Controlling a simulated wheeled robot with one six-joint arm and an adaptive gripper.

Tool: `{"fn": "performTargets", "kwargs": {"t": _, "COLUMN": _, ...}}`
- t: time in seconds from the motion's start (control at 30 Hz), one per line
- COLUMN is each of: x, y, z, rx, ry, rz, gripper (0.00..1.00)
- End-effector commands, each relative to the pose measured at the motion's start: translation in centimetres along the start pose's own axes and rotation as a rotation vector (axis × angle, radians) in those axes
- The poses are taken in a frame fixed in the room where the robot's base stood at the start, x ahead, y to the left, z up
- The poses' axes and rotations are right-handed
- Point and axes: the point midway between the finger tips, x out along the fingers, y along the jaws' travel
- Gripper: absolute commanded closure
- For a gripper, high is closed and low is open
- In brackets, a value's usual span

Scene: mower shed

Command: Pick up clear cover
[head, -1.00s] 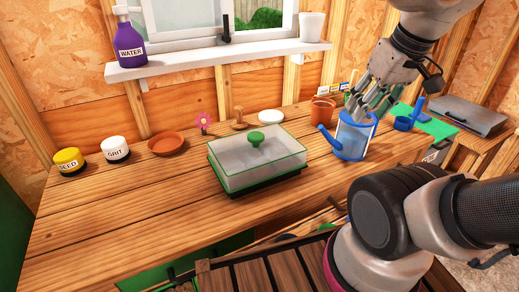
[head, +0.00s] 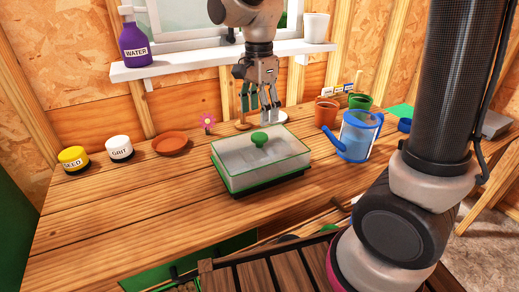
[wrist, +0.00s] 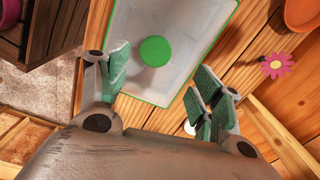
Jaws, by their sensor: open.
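The clear cover (head: 240,168) sits on a dark tray (head: 268,187) in the middle of the bench, with a green rim and a round green knob (head: 259,139) on top. In the wrist view the cover (wrist: 190,25) and its green knob (wrist: 155,51) lie ahead, beyond the fingers. My gripper (head: 259,112) is open and empty, pointing down behind the cover near the back of the bench. It is apart from the cover. The fingers also show in the wrist view (wrist: 163,85), spread wide with nothing between them.
A blue watering jug (head: 357,136) and terracotta pot (head: 326,113) stand right of the cover. A terracotta saucer (head: 171,143), grit jar (head: 119,149) and seed jar (head: 74,160) stand left. A pink flower (head: 207,121) is close behind the cover. The front left bench is clear.

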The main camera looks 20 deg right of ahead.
Motion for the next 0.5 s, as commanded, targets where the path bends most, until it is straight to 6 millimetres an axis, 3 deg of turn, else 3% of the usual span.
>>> {"fn": "performTargets", "kwargs": {"t": 0.17, "x": 0.2, "y": 0.1, "z": 0.0, "rx": 0.157, "ry": 0.000, "rz": 0.002, "gripper": 0.34}}
{"fn": "performTargets", "kwargs": {"t": 0.5, "x": 4.3, "y": 0.6, "z": 0.3, "rx": 0.169, "ry": 0.001, "rz": 0.004, "gripper": 0.34}}
